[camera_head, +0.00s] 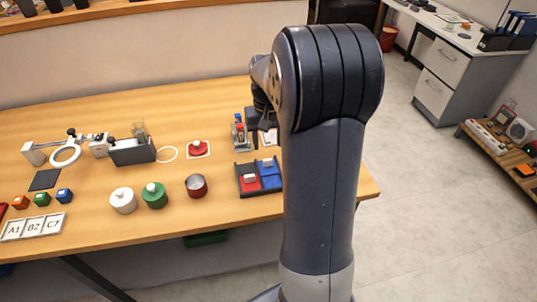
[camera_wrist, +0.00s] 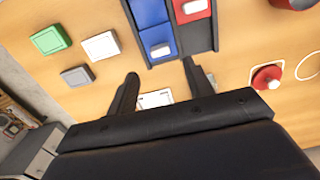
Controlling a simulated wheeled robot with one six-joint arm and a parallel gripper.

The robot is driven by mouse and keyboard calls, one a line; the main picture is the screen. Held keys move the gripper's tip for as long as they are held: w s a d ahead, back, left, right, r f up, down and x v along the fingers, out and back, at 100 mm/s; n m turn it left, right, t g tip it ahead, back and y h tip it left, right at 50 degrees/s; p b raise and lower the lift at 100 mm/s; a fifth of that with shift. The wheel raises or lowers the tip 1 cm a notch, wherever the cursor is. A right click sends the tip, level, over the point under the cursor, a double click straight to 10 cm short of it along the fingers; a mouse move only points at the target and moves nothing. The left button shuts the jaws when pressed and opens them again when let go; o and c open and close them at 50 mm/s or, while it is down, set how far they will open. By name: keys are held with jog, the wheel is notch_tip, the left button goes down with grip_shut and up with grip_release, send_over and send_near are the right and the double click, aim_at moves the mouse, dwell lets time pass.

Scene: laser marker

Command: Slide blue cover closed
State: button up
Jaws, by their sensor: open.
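The blue cover (camera_head: 268,178) lies in the right lane of a dark two-lane tray (camera_head: 243,167) near the table's right end. It also shows in the wrist view (camera_wrist: 155,37), with a pale tab on it. A red cover (camera_head: 249,187) with a pale tab sits in the left lane and also shows in the wrist view (camera_wrist: 184,13). My gripper (camera_wrist: 160,72) is open and empty, with its fingertips apart near the tray's end with the blue cover's tab. Contact cannot be told.
A green block (camera_wrist: 50,39), a white block (camera_wrist: 101,46) and a grey block (camera_wrist: 77,77) lie beside the tray. A red knob (camera_head: 198,147) sits farther back. Round pots, including a green one (camera_head: 154,195), stand to the left. The table's front middle is clear.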

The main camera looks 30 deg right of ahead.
aim_at(268, 160)
notch_tip(268, 160, down, 7)
jog(key=shift+r, duration=0.1)
dwell(0.3)
grip_shut()
dwell(0.4)
